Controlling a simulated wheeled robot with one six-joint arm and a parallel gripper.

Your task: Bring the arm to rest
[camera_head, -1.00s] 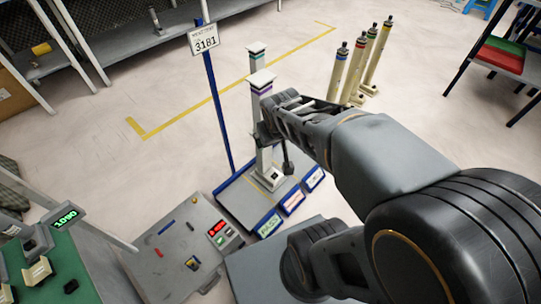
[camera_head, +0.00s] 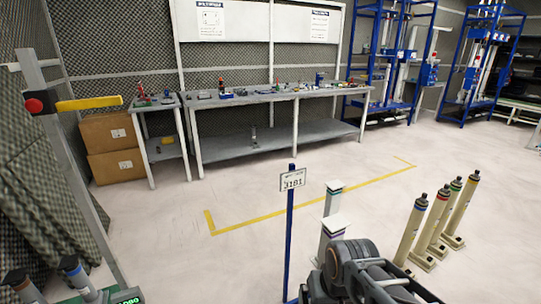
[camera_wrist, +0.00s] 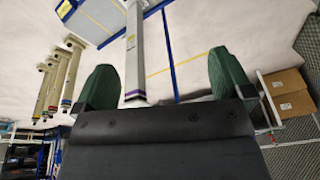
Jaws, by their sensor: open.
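In the wrist view my gripper (camera_wrist: 165,82) is open, its two green fingers wide apart with nothing held. Between the fingers, beyond them, a grey-white post with a purple band (camera_wrist: 133,60) shows against the floor; whether it is touching cannot be told, but the jaws are not closed on it. My fingers are not clearly visible there.
A blue signpost reading 3181 (camera_head: 290,230) is left of my arm. Several cream cylinders (camera_head: 412,226) stand to the right. A workbench (camera_head: 275,95) and cardboard boxes (camera_head: 110,147) line the back. Floor between is clear.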

